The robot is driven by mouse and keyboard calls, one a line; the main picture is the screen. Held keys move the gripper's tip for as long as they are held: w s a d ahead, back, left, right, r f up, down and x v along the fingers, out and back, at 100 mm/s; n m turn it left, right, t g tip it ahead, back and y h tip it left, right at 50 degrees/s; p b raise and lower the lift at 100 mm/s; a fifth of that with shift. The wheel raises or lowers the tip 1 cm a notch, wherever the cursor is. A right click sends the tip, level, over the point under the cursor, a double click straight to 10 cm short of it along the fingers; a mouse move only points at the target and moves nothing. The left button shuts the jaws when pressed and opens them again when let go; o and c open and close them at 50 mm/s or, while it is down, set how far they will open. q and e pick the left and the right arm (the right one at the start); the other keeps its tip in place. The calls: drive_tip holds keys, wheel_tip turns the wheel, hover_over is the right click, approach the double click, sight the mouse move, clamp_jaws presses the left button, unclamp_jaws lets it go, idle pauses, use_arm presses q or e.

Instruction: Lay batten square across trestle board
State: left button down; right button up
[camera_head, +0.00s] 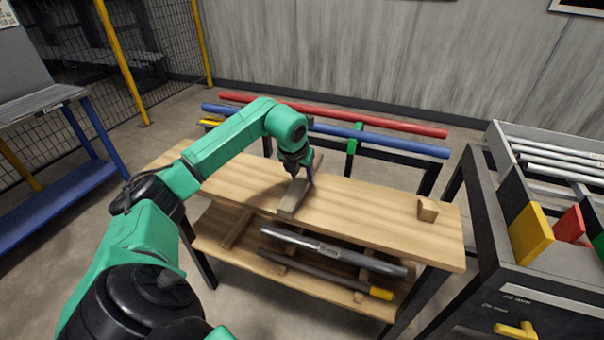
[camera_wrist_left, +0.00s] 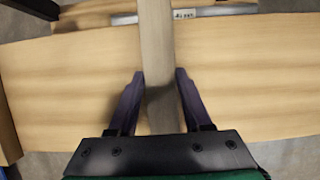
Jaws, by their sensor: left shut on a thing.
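The batten (camera_head: 292,199) is a short wooden bar in the middle of the trestle board (camera_head: 360,215), a long pale plank top. It runs across the board's width, and in the left wrist view the batten (camera_wrist_left: 156,50) looks close to square to the board's long edges. One end reaches the board's near edge. My left gripper (camera_head: 297,172) points down over the batten's far part. In the left wrist view its fingers (camera_wrist_left: 160,90) stand either side of the batten, shut on it. Whether the batten touches the board is hard to tell. My right gripper is out of view.
A small wooden block (camera_head: 427,210) sits on the board's right part. A lower shelf (camera_head: 240,250) holds grey pipes (camera_head: 330,252). Red (camera_head: 340,115) and blue (camera_head: 380,139) bars lie behind. A black cabinet (camera_head: 540,290) stands close on the right.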

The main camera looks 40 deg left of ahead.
use_arm(q)
drive_tip(key=shift+c, duration=1.3)
unclamp_jaws()
drive_tip(key=shift+r, duration=0.1)
drive_tip(key=v, duration=1.4)
drive_tip(key=shift+r, duration=0.25)
drive_tip(key=shift+s+d, duration=0.1)
